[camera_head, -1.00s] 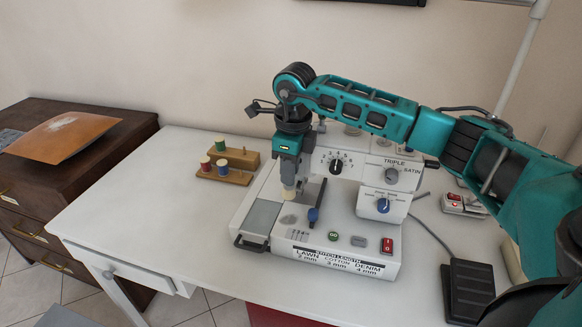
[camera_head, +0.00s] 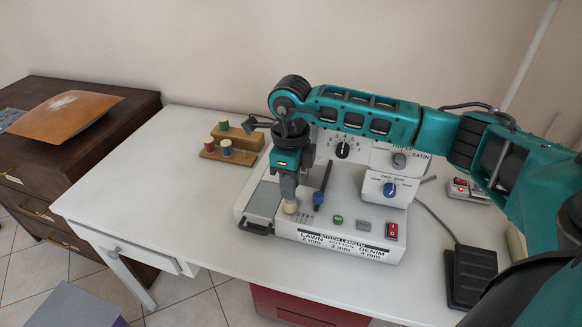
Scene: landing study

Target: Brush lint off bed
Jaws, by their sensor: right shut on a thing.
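The white sewing machine (camera_head: 345,247) stands on the white table, and its flat bed (camera_head: 270,208) is at the left front. My right gripper (camera_head: 289,193) points down over the bed. It is shut on a small brush with a cream, rounded end (camera_head: 290,206), which is low at the bed; contact is hard to tell. A dark rod with a blue end (camera_head: 318,198) stands just right of the brush. I cannot make out lint on the bed. My left gripper is out of view.
A wooden rack with thread spools (camera_head: 232,148) stands left of the machine. A foot pedal (camera_head: 471,276) lies at the right. The left part of the white table (camera_head: 140,190) is clear. A brown cabinet (camera_head: 60,160) bears an orange board (camera_head: 66,114).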

